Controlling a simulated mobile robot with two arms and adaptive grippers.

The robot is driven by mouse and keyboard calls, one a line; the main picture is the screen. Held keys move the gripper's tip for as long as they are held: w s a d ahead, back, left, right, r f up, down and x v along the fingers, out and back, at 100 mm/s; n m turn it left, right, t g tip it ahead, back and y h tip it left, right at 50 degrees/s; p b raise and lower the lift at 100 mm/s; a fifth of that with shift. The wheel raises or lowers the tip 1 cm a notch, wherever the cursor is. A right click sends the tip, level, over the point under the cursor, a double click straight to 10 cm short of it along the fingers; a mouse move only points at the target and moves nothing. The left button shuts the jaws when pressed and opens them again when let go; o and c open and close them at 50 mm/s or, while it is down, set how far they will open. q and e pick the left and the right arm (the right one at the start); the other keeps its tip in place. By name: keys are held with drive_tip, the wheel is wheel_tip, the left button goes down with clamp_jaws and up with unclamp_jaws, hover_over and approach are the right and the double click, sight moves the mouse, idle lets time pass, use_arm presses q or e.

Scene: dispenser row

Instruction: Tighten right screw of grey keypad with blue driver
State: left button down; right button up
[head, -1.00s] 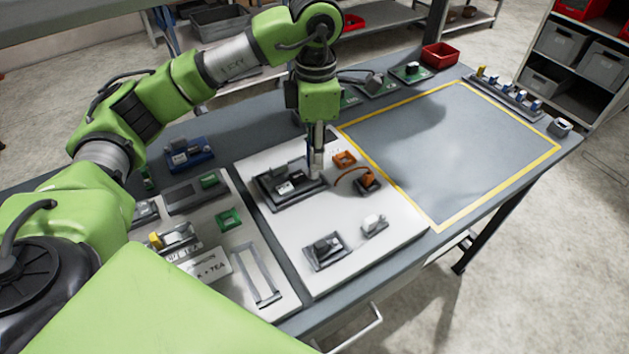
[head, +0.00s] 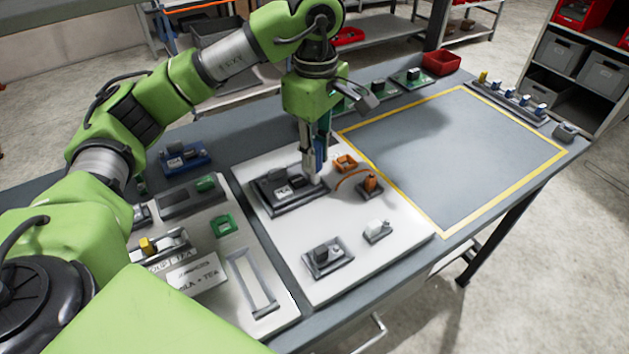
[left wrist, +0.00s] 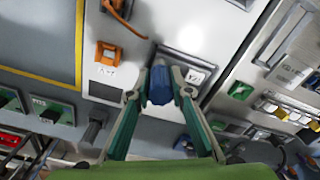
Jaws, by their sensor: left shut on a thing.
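The grey keypad (head: 287,188) is a dark grey block with a light label on the white panel (head: 350,262). In the left wrist view the keypad (left wrist: 188,70) shows partly behind the fingers. My left gripper (head: 316,166) points down at the keypad's right end. Its fingers (left wrist: 160,82) are shut on the blue driver (left wrist: 160,84), whose blue handle also shows in the head view (head: 322,150). The driver's tip and the right screw are hidden, so contact cannot be told. My right gripper is in neither view.
An orange square frame (head: 345,162) and an orange plug part (head: 370,184) with a cable are close to the right of the gripper. A grey switch block (head: 326,256) is nearer. The yellow-bordered area (head: 455,150) is clear.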

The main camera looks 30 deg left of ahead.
use_arm(q)
drive_tip(key=shift+r+p, duration=0.55)
drive_tip(key=shift+r, duration=0.35)
